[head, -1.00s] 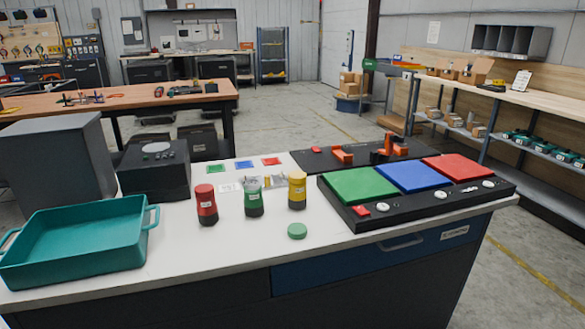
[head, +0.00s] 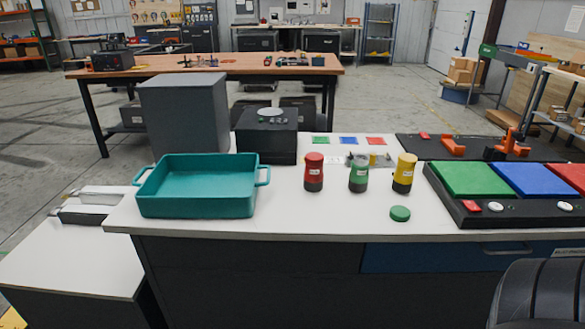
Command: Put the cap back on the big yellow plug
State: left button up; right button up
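The big yellow plug (head: 404,172) stands upright on the white worktop, right of the green plug (head: 359,174) and the red plug (head: 314,172). It has a yellow upper part, a pale label and a dark base. A round green disc, which looks like a cap (head: 400,213), lies flat on the worktop in front of the plugs, apart from them. I cannot make out a yellow cap lying apart. Neither of my grippers shows in the head view. A dark rounded part, probably mine, fills the bottom right corner.
A teal tote (head: 197,205) stands at the worktop's left. A grey box (head: 185,115) and black box (head: 266,135) stand behind. A black panel with green, blue and red pads (head: 467,214) is at right.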

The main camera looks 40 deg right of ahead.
aim_at(402, 182)
jog(key=u, duration=0.4)
jog(key=k, duration=1.1)
jog(key=z, duration=1.85)
jog(key=i, duration=0.4)
jog(key=u, duration=0.05)
